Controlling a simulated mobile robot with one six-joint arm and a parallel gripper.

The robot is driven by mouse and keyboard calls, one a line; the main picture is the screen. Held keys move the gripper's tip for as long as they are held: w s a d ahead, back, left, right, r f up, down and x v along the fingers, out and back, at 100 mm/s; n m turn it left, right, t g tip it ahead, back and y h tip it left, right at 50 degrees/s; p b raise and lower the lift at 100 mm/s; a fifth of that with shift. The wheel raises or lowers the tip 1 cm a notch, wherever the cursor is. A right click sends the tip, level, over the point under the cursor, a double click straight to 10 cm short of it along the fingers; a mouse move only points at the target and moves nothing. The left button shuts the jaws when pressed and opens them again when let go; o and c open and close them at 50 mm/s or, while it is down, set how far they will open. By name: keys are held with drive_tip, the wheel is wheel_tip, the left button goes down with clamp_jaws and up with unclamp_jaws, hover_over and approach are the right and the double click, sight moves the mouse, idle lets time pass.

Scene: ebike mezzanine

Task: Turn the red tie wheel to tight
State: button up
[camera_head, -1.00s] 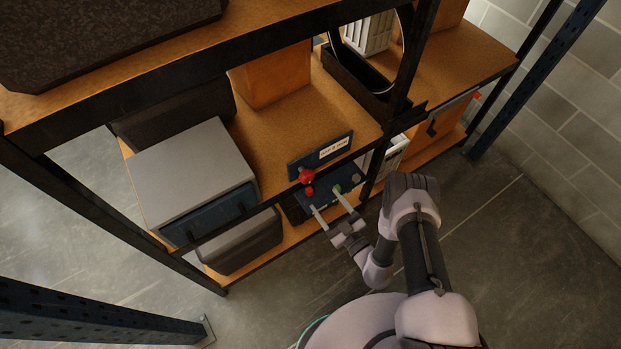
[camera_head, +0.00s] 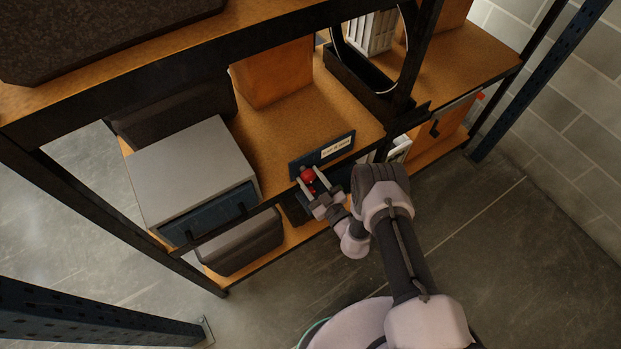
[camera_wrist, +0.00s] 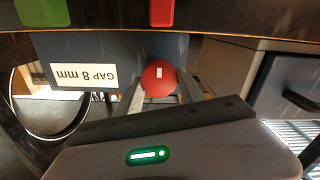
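The red tie wheel (camera_head: 307,174) is a small red round knob at the front of the shelf, beside a blue plate with a white label (camera_head: 336,149). In the wrist view the wheel (camera_wrist: 158,77) has a small white mark on its face. The label there reads "GAP 8 mm" upside down. My gripper (camera_head: 310,178) has its fingers apart, one to each side of the wheel. In the wrist view the fingers (camera_wrist: 160,92) reach up beside the wheel's lower part; I cannot tell whether they touch it.
A green block (camera_wrist: 42,12) and a red block (camera_wrist: 162,11) are at the top of the wrist view. A grey-topped cabinet (camera_head: 190,170) stands left of the wheel. A dark shelf upright (camera_head: 412,60) rises to the right.

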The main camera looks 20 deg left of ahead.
drive_tip(key=c, duration=0.4)
